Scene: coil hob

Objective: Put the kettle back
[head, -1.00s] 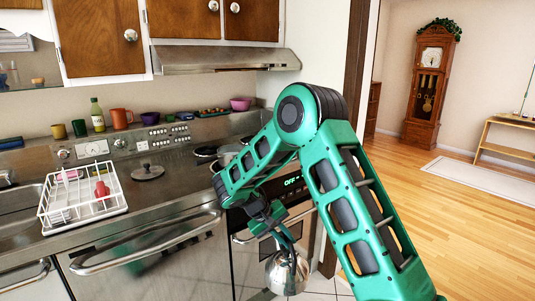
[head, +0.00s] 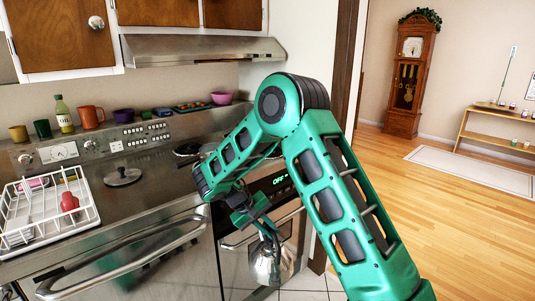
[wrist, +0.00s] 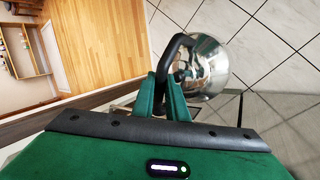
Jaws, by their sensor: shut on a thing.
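The kettle (head: 264,262) is shiny metal with a dark handle, and it hangs from my gripper (head: 257,221) in front of the stove's oven front, below counter height. In the wrist view my gripper (wrist: 166,97) is shut on the dark handle of the kettle (wrist: 208,66), with tiled floor below. The stove's coil hob (head: 187,149) shows at the back, left of my arm; my arm hides much of the stove top.
A white dish rack (head: 45,213) with a red item stands at the counter's left, and a dark lid (head: 123,177) lies on the counter. Cups and bowls line the back ledge. A range hood (head: 200,47) overhangs the stove. Wooden floor (head: 450,205) is open at the right.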

